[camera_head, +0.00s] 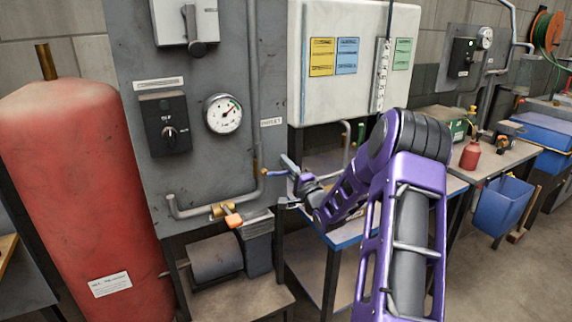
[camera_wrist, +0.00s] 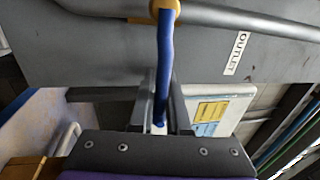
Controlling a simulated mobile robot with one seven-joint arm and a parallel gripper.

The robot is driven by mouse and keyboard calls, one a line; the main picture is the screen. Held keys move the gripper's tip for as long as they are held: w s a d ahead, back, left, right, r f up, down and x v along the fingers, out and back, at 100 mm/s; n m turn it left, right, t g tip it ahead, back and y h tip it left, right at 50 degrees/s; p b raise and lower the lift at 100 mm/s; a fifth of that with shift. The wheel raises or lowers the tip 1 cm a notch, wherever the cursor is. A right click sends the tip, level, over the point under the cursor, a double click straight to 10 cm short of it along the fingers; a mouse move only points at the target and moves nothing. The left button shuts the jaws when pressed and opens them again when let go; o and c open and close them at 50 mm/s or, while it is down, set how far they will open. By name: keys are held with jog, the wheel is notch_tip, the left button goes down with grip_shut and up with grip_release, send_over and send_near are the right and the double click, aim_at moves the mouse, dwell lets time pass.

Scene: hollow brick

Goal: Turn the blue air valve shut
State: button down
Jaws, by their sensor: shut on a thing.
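The blue air valve's lever (camera_head: 276,173) sticks out to the right from its brass body on the vertical outlet pipe, at the right edge of the grey panel. In the wrist view the blue lever (camera_wrist: 165,62) runs down from the yellow-brass valve body (camera_wrist: 165,9), roughly crosswise to the pipe. My gripper (camera_head: 287,178) is at the lever's outer end. In the wrist view my gripper (camera_wrist: 160,100) is shut on the lever, with one finger on each side. The lever's tip is partly hidden between the fingers.
A pressure gauge (camera_head: 223,114) and a black switch box (camera_head: 166,124) sit on the panel. An orange-handled valve (camera_head: 233,219) is on the lower pipe. A red tank (camera_head: 85,185) stands left. A white cabinet (camera_head: 340,25) hangs above a blue-edged bench behind my arm.

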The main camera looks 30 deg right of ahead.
jog(key=shift+d, duration=0.15)
jog(key=c, duration=0.9)
grip_release()
jog(key=s+f, duration=0.1)
jog(key=s, duration=0.4)
jog(key=s+f, duration=0.1)
jog(key=s, duration=0.5)
jog(key=s+f, duration=0.1)
jog(key=s, duration=0.5)
jog(key=shift+d+f, duration=0.2)
jog(key=shift+f, duration=0.05)
